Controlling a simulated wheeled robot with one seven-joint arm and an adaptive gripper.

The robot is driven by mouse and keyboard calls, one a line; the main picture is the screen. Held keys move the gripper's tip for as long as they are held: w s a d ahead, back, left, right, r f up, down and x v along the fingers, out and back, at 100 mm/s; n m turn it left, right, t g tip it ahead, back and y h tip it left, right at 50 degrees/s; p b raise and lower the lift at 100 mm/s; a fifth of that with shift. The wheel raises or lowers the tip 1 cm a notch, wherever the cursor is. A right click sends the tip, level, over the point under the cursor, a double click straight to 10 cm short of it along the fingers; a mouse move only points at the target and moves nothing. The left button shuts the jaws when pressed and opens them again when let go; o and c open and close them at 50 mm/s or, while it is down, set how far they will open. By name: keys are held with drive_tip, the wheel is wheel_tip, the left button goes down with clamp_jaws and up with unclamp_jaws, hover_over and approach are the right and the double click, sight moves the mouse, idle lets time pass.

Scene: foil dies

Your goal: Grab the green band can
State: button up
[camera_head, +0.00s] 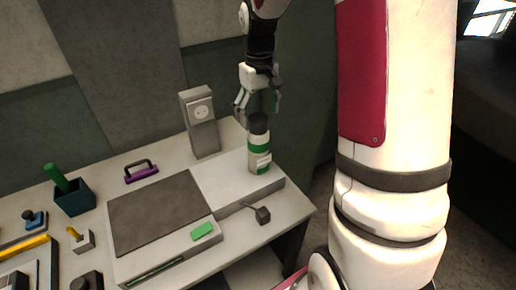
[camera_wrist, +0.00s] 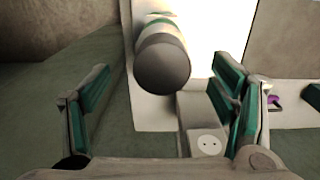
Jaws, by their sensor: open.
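The green band can (camera_head: 259,146) stands upright on the white right part of a low flat machine, near its right end. It has a dark cap, a green band and a pale label. My gripper (camera_head: 257,104) is open above the can, pointing down, with the fingertips near the height of the cap. In the wrist view the can (camera_wrist: 162,62) shows from above, cap foremost, between and beyond the open fingers of my gripper (camera_wrist: 160,95). The fingers appear apart from the can, and its lower part is mostly hidden behind the cap there.
A grey socket post (camera_head: 200,124) stands behind and left of the can; it also shows in the wrist view (camera_wrist: 205,142). The flat machine (camera_head: 240,186) has a dark panel. A small dark block (camera_head: 262,215) with a cable lies in front. A purple-handled item (camera_head: 141,173) lies left.

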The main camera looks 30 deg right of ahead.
sight(258, 134)
drive_tip(key=shift+a+f+p, duration=0.1)
drive_tip(key=shift+f+p, duration=0.65)
drive_tip(key=shift+f, duration=3.25)
drive_tip(key=shift+c, duration=0.5)
clamp_jaws()
